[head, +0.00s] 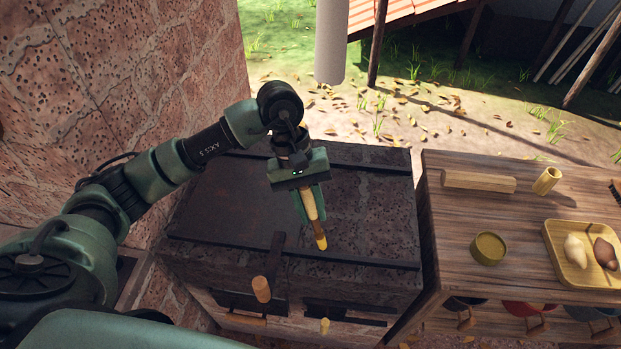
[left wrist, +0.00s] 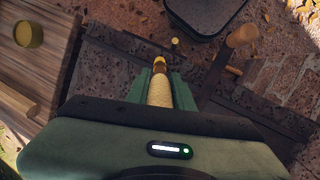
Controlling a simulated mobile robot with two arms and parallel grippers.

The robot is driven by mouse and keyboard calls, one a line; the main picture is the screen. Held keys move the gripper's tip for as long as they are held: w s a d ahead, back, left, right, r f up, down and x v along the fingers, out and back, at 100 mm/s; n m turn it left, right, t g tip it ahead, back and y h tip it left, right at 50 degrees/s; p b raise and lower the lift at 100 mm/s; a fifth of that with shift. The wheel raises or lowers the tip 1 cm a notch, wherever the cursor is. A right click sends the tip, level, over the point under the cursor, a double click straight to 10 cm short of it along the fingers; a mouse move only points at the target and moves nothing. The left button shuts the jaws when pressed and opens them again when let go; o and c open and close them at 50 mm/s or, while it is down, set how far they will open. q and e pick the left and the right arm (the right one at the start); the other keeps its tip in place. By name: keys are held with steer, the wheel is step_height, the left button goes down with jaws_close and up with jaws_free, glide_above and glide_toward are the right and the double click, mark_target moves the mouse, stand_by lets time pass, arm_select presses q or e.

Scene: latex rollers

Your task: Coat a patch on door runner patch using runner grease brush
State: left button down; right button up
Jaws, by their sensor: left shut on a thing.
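My left gripper (head: 312,212) is shut on the runner grease brush (head: 319,236). In the left wrist view the brush (left wrist: 160,88) sits between the green fingers (left wrist: 160,86). Its tip hangs over the top of the stone block, near the dark front runner strip (head: 370,261); I cannot tell if they touch. No distinct grease patch can be made out on the strip. My right gripper is not in view.
A wooden-ended dark handle (head: 261,289) sticks out at the block's front, left of the brush. The wooden table (head: 445,235) at right bears a round tin (head: 488,248), a wooden block (head: 478,182), a small cylinder (head: 547,180) and a tray (head: 560,270).

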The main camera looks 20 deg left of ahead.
arm_select(q)
step_height(320, 180, up, 4)
steer(key=w+f+n, duration=0.1)
steer(key=w+n, duration=0.1)
steer(key=f, duration=0.1)
steer(key=f+b, duration=0.1)
steer(key=f, duration=0.2)
steer(key=shift+w+d, duration=0.2)
steer(key=shift+d, duration=0.1)
